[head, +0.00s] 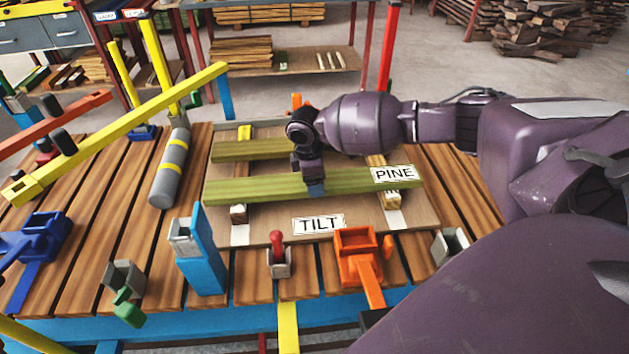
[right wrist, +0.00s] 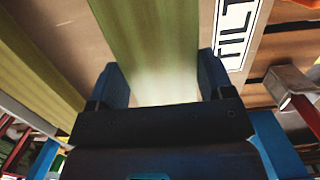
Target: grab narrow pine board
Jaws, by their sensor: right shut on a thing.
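A long greenish-yellow board (head: 260,189) lies across the tray on the workbench, beside a white PINE label (head: 394,174) at its right end. A second similar board (head: 258,149) lies behind it. My right gripper (head: 316,189) reaches down from above onto the front board near its middle. In the right wrist view the blue fingers (right wrist: 165,82) stand on both sides of the pine board (right wrist: 150,40), shut on it. The fingertips are partly hidden by the board in the head view. My left gripper is not in view.
A blue post (head: 199,250), a red-knobbed part (head: 278,255) and an orange clamp (head: 358,255) stand along the front. A grey cylinder (head: 170,175) and yellow bars (head: 130,125) are at left.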

